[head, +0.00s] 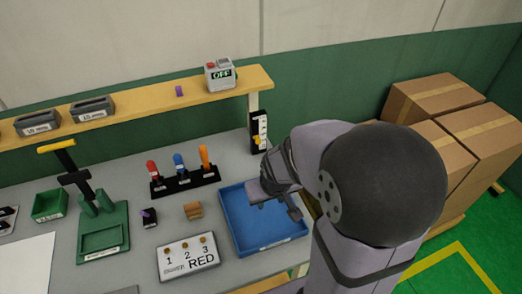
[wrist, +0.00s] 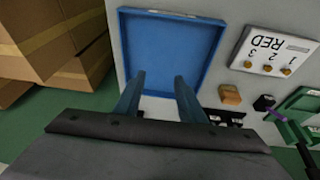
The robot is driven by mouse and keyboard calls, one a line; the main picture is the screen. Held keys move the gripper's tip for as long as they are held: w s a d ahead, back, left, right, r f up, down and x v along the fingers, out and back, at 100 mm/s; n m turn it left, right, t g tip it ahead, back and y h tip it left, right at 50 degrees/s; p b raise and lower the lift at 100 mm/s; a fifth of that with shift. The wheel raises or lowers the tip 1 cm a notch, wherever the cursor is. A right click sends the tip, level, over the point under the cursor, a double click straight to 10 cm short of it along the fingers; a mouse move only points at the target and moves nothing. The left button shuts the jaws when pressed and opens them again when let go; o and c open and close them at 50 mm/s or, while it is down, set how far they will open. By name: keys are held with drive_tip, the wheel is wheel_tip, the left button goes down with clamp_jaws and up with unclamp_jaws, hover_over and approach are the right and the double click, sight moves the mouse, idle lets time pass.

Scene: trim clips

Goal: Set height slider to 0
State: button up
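The height slider (head: 259,131) is an upright dark panel with a white scale, fixed near the right post of the shelf. Its yellow knob (head: 257,139) sits in the lower half of the panel; the scale numbers are too small to read. My gripper (head: 281,207) is over the blue tray, below and slightly right of the slider in the head view, and apart from it. In the wrist view my gripper (wrist: 158,86) has its two fingers spread, with nothing between them. The slider does not show in the wrist view.
The blue tray (head: 241,228) lies empty on the grey table. Red, blue and orange levers (head: 184,182) stand left of the slider. A RED counter panel (head: 188,256), a wooden block (head: 193,210) and a green press (head: 103,228) are further left. Cardboard boxes (head: 437,94) stand at right.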

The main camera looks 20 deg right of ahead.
drive_tip(key=w+d+f+t+b, duration=0.2)
drive_tip(key=w+d+t+b, duration=0.1)
drive_tip(key=w, duration=0.3)
drive_tip(key=w+d+f+t+b, duration=0.2)
drive_tip(key=w+f, duration=0.1)
drive_tip(key=w, duration=0.3)
drive_tip(key=t+b, duration=0.4)
drive_tip(key=t, duration=0.1)
approach(259, 143)
drive_tip(key=shift+w+d+r+y, duration=0.1)
drive_tip(key=shift+d+r+y, duration=0.2)
drive_tip(key=shift+y, duration=0.1)
drive_tip(key=shift+w, duration=0.1)
drive_tip(key=shift+p+x, duration=0.8)
drive_tip(key=shift+x, duration=2.7)
drive_tip(key=shift+f, duration=0.15)
clamp_jaws()
drive_tip(key=shift+f, duration=0.1)
